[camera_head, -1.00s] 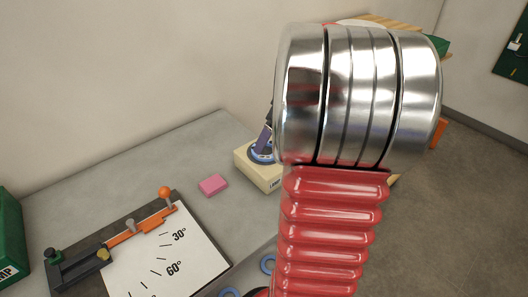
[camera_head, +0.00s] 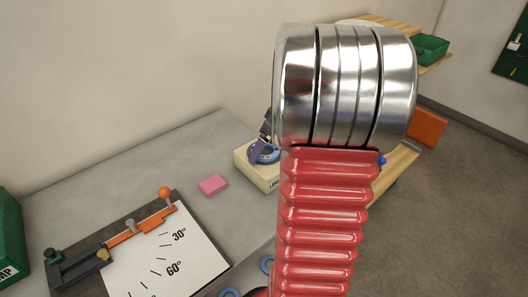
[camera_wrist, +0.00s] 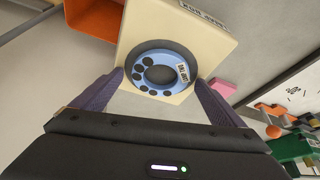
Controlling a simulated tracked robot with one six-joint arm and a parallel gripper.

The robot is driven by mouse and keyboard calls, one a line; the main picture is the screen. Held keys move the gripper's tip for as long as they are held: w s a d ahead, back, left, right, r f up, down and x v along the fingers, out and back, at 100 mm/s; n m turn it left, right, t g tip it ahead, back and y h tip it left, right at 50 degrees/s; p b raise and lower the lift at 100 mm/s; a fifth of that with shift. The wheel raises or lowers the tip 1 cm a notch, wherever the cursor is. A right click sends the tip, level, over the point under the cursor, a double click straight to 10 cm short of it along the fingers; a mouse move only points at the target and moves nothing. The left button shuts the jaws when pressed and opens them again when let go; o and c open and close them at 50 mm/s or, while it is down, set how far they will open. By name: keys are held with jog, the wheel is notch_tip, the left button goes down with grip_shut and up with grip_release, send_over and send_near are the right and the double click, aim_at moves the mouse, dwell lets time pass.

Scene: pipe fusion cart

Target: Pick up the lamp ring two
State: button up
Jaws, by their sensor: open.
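The lamp ring two (camera_wrist: 158,56) is a blue ring with dark round spots, a dark centre and a small white label. It lies on top of a cream block (camera_wrist: 205,25) that also carries a label. In the wrist view my gripper (camera_wrist: 158,78) is open, with one purple finger on each side of the ring near its rim. I cannot tell whether the fingers touch it. In the head view the ring (camera_head: 271,158) shows partly behind a finger on the block (camera_head: 256,176), and my red and silver arm hides what lies to its right.
A pink block (camera_head: 213,185) lies left of the cream block. An angle board (camera_head: 165,255) with an orange lever is at the front left. Two other blue rings (camera_head: 267,263) (camera_head: 230,293) lie near my arm. An orange bin (camera_head: 427,125) stands behind at the right.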

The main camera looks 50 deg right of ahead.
jog(key=c, duration=1.2)
jog(key=shift+r, duration=0.1)
notch_tip(320, 180, up, 10)
jog(key=shift+f, duration=0.1)
dwell(0.6)
